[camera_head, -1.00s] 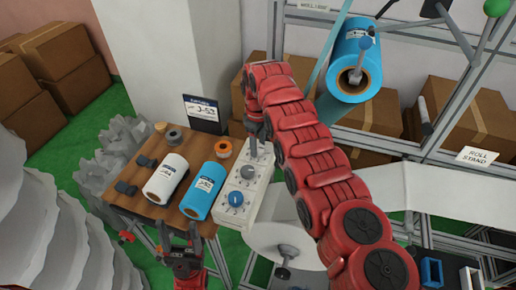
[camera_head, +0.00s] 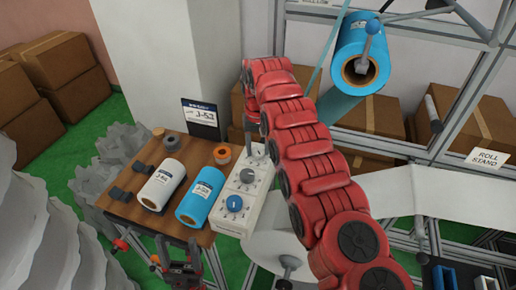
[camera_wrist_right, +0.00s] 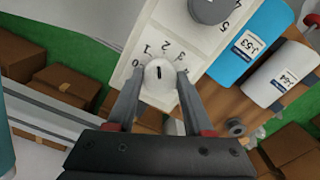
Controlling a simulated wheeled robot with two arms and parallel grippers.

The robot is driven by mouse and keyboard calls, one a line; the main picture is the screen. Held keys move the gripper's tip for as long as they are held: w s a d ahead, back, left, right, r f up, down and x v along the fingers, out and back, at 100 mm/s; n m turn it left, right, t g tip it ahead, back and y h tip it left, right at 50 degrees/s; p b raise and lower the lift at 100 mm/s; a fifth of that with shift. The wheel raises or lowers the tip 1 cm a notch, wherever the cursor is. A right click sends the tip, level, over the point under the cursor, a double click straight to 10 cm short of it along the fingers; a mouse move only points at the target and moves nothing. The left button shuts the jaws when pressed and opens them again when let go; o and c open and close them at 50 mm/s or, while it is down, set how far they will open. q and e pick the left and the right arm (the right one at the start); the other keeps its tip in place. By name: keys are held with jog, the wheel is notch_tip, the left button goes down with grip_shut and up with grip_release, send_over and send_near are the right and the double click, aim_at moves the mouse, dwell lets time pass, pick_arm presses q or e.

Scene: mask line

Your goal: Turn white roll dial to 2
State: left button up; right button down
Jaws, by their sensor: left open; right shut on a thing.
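The white dial (camera_wrist_right: 158,74) sits at one end of a white panel (camera_wrist_right: 184,25) with printed numbers around it. My right gripper (camera_wrist_right: 157,82) is shut on the white dial, one finger on each side. The dark mark on the dial points up in the wrist view, roughly between 1 and 2; I cannot tell exactly. In the head view the panel (camera_head: 224,221) also bears a blue dial (camera_head: 235,203) and a grey dial (camera_head: 247,176); the right arm partly hides the white dial's end. My left gripper (camera_head: 178,246) is open and empty at the table's front edge.
A white roll (camera_head: 161,185) and a blue roll (camera_head: 200,196) lie on the wooden table (camera_head: 120,206) left of the panel. An orange tape roll (camera_head: 222,154) is close behind. A large blue roll (camera_head: 360,62) hangs on the frame at right.

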aim_at(258, 150)
jog(key=shift+m, duration=1.6)
jog(key=shift+c, duration=1.4)
grip_release()
jog(key=shift+w, duration=0.1)
jog(key=shift+r, duration=0.15)
notch_tip(258, 150, up, 17)
jog(key=p, duration=1.7)
